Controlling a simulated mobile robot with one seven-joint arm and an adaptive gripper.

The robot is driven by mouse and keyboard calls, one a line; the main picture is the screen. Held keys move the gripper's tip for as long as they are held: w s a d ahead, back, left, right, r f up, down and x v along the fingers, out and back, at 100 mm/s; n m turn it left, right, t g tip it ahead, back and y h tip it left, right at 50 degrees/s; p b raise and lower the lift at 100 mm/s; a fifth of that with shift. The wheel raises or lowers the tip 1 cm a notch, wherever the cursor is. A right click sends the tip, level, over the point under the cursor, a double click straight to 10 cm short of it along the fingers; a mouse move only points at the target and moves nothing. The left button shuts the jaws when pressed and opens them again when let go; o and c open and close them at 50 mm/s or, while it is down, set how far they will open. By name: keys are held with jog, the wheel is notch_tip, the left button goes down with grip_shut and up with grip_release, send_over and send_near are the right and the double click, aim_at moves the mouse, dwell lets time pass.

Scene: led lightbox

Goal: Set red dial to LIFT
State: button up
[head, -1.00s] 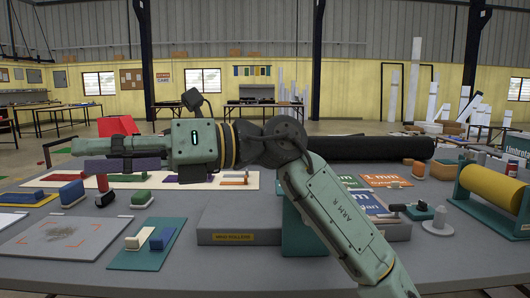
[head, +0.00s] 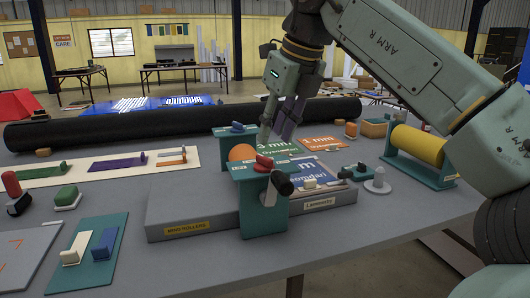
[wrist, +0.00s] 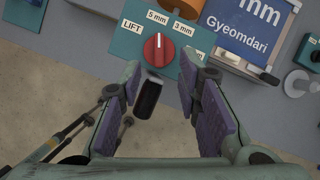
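The red dial (wrist: 158,50) sits on a teal plate (wrist: 127,45) in the wrist view. Its white mark points up at the 5 mm label. The LIFT label (wrist: 132,27) is to its upper left and 3 mm to its upper right; another label at right is partly cut off by my finger. In the head view the dial (head: 264,161) is on top of the teal roller stand (head: 262,205). My gripper (wrist: 165,82) is open and empty, with its fingers on either side below the dial. In the head view my gripper (head: 274,128) points down behind the dial.
A black crank handle (wrist: 149,97) lies below the dial between my fingers; it also shows in the head view (head: 284,186). An orange roller (head: 242,153), a blue knob (head: 237,127) and a blue Gyeomdari card (head: 318,172) are close by. A yellow roller (head: 417,146) stands at right.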

aim_at(265, 157)
jog(key=x, duration=0.5)
jog(key=shift+w+a+f, duration=0.1)
jog(key=shift+a+f, duration=0.1)
jog(key=shift+f, duration=0.15)
jog(key=shift+c, duration=0.3)
grip_shut()
